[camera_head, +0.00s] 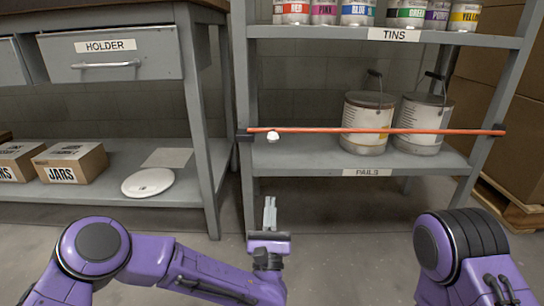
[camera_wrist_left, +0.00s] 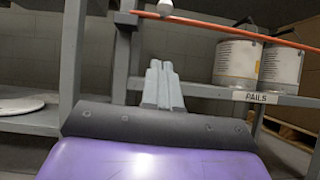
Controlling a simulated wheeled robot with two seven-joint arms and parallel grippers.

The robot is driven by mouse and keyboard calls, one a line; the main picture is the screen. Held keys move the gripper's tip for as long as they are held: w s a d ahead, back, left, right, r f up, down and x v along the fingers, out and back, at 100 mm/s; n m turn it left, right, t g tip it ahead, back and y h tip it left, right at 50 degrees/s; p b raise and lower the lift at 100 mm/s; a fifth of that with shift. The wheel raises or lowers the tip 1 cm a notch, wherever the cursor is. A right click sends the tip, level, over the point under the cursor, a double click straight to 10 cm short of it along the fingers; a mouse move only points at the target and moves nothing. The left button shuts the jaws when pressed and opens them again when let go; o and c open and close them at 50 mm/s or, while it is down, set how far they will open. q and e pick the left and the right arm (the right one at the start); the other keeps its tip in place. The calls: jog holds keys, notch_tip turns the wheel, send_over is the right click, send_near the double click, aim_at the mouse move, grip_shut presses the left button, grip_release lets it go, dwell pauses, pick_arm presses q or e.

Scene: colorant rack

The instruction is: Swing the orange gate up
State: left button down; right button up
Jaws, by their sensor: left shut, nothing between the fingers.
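The orange gate (camera_head: 330,131) is a thin bar lying level across the front of the grey rack, above the PAILS shelf. It runs between dark brackets on the two posts, and a white knob (camera_head: 273,137) hangs near its left end. My right gripper is out of view; only part of that arm shows.
Two white pails (camera_head: 368,115) stand behind the bar on the PAILS shelf (camera_head: 300,158). Coloured tins (camera_head: 358,12) line the shelf above. A grey bench (camera_head: 205,160) with a white plate (camera_head: 148,182) and JARS box (camera_head: 70,162) stands left. Cardboard boxes are at right.

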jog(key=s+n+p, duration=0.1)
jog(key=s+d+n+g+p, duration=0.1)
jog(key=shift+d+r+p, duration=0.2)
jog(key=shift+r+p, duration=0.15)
jog(key=shift+p, duration=0.05)
pick_arm(q)
jog(key=s+r+x, duration=0.1)
jog(key=r+x, duration=0.1)
jog(key=x, duration=1)
jog(key=shift+r, duration=0.35)
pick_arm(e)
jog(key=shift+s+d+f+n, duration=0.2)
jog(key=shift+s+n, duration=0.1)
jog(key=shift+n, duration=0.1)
